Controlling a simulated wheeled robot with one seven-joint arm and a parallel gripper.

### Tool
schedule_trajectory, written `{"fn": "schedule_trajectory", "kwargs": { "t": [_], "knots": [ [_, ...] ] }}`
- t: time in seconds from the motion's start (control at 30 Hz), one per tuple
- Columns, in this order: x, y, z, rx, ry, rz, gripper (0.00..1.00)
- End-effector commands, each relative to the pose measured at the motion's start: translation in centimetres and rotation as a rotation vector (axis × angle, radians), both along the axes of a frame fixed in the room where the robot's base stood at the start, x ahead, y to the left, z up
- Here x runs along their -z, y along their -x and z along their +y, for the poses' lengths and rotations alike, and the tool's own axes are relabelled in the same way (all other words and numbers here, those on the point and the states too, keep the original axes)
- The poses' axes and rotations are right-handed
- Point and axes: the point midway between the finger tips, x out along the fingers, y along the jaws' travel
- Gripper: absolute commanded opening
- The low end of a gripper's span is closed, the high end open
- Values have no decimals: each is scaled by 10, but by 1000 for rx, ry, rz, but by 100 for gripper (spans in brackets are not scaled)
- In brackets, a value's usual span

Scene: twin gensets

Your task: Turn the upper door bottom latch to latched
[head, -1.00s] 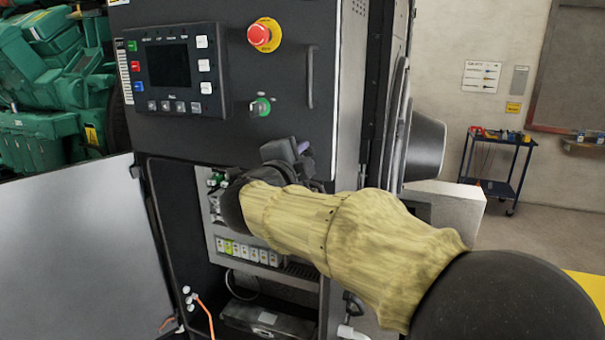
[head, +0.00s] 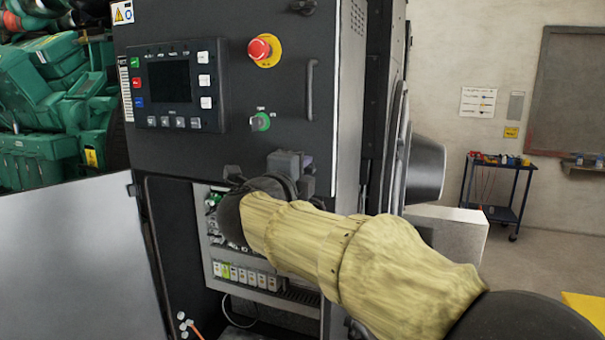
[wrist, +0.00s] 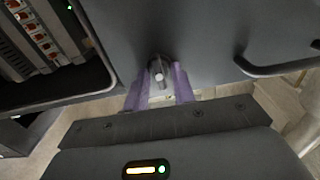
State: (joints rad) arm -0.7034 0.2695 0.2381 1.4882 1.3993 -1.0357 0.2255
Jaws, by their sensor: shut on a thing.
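The upper door (head: 235,135) is a dark panel with a display and a red stop button, and it looks closed. Its bottom latch (wrist: 158,70) is a small dark knob with a pale end, seen in the wrist view between the two purple fingers. My gripper (wrist: 160,90) is shut on this latch, one finger on each side. In the head view my gripper (head: 303,168) is at the door's lower right, and its body hides the latch. I cannot tell the latch's exact angle.
A bar handle (head: 310,88) stands out from the door above my gripper. Another latch (head: 303,6) is at the top edge. Below is an open compartment with breakers (head: 245,275), its lower door (head: 80,260) swung left. A blue cart (head: 495,190) stands far right.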

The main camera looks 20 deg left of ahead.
Motion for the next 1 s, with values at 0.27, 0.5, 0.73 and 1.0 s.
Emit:
{"fn": "schedule_trajectory", "kwargs": {
  "t": [0.27,0.5,0.73,1.0],
  "knots": [
    [1,0,0,1,1,1,46],
    [1,4,0,0,1,0,46],
    [2,35,3,-3,2,-1,46],
    [2,89,7,-2,1,0,46]
  ]
}}
